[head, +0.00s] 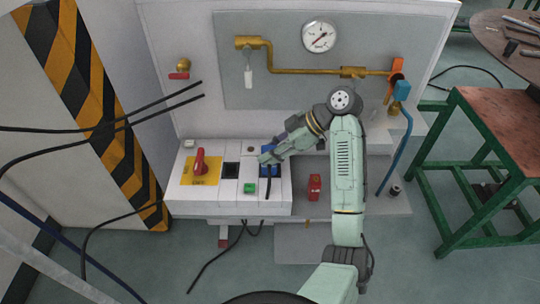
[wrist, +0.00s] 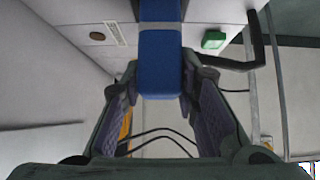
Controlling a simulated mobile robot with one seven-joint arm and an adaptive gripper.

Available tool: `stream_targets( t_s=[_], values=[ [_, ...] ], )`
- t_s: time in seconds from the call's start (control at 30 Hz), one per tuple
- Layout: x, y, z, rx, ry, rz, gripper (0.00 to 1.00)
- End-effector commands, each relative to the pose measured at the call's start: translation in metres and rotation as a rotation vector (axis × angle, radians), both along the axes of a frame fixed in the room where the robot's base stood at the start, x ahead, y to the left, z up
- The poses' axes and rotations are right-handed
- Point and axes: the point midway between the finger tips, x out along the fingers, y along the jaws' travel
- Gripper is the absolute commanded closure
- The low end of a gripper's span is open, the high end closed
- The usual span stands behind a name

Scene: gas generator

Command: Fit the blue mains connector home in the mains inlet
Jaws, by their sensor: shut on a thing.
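The blue mains connector (wrist: 160,64) is between the two fingers of my gripper (wrist: 160,78) in the wrist view, and the gripper is shut on it. A pale band crosses the blue above the fingers, with more blue beyond it at the top edge. In the head view my gripper (head: 266,158) is at the blue mains inlet (head: 275,170) on the white panel. A black cable hangs down there. The fingers cover the place where connector and inlet meet, so I cannot tell how deep the connector sits.
Left of the inlet on the panel (head: 228,205) are a green button (head: 250,188), a black switch (head: 231,170) and a red rotary handle (head: 199,163). Brass pipework (head: 310,71) and a gauge (head: 319,37) are behind. A red block (head: 314,187) stands to the right.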

Motion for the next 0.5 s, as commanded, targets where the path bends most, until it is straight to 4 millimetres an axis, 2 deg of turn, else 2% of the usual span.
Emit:
stream_targets(
  t_s=[0.13, 0.3, 0.33, 0.5],
  values=[
    [0.0, 0.001, -0.019, 0.003, 0.002, 0.001, 1.0],
    [0.0, 0.001, -0.021, 0.001, -0.001, 0.002, 1.0],
    [0.0, 0.001, -0.021, 0.001, 0.001, 0.002, 0.72],
    [0.0, 0.001, -0.021, 0.001, 0.001, 0.002, 0.6]
  ],
)
